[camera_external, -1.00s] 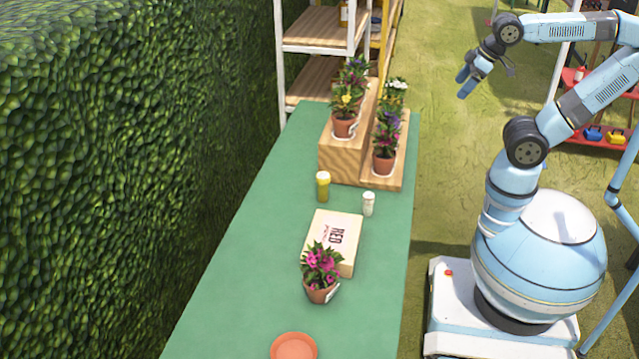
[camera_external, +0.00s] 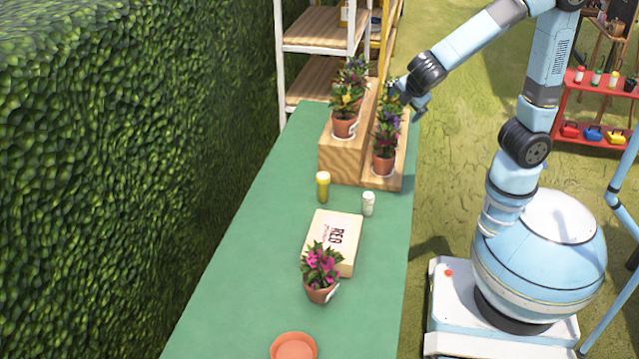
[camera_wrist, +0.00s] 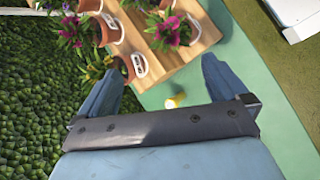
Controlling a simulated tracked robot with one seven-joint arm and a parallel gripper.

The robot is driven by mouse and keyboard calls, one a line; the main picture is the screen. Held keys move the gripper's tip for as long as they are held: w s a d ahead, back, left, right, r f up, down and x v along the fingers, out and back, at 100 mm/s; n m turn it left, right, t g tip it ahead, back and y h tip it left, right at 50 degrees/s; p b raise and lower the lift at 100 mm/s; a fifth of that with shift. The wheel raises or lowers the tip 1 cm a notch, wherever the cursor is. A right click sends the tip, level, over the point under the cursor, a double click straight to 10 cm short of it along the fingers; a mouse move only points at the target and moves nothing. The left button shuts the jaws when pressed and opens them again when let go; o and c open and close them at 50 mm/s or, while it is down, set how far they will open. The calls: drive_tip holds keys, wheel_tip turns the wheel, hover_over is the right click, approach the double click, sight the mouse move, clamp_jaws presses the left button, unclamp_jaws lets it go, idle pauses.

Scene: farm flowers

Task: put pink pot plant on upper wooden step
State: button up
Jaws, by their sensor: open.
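A plant with pink flowers in a terracotta pot (camera_external: 321,288) stands on the green table, at the near edge of a cardboard box. Another pink-flowered pot plant (camera_external: 384,163) stands at the front of the lower wooden step (camera_external: 382,183). The upper wooden step (camera_external: 341,164) is beside it on the left and bears a yellow-flowered pot plant (camera_external: 345,125) with more flowers behind. My gripper (camera_external: 419,104) is open above the right side of the steps and hides part of the rear plants. In the wrist view, nothing is between the spread fingers (camera_wrist: 162,70); pink flowers (camera_wrist: 172,30) show beyond them.
An orange saucer (camera_external: 294,347) lies at the near end. A hedge (camera_external: 110,190) borders the left; the table's left strip is clear.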

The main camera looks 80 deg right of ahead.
drive_tip(key=w+a+f+n+t+h, duration=0.3)
drive_tip(key=w+a+f+n, duration=0.3)
drive_tip(key=a, duration=0.4)
drive_tip(key=n+t+y, duration=0.3)
drive_tip(key=n+t, duration=0.6)
drive_tip(key=n, duration=0.3)
approach(318, 283)
drive_tip(key=d+r, duration=0.3)
drive_tip(key=d, duration=0.1)
drive_tip(key=d+r, duration=0.3)
drive_tip(key=d, duration=0.2)
drive_tip(key=w+d+r, duration=0.1)
drive_tip(key=d+r, duration=0.2)
drive_tip(key=d, duration=0.2)
drive_tip(key=s+a+f+n+t+y, duration=0.1)
drive_tip(key=a+f+n, duration=0.1)
drive_tip(key=a+f, duration=0.1)
drive_tip(key=s+a+f+n+t+y, duration=0.1)
drive_tip(key=s+a+f+n+y, duration=0.1)
drive_tip(key=a+f, duration=0.1)
drive_tip(key=s+a+f+n+t+y, duration=0.1)
drive_tip(key=s+a+f+n+y, duration=0.1)
drive_tip(key=a+f, duration=0.1)
drive_tip(key=shift+s+a, duration=0.2)
drive_tip(key=shift+a, duration=0.6)
drive_tip(key=shift+y, duration=0.3)
drive_tip(key=w, duration=1.3)
drive_tip(key=shift+w+d, duration=0.3)
drive_tip(key=shift+d, duration=0.1)
drive_tip(key=shift+c, duration=0.5)
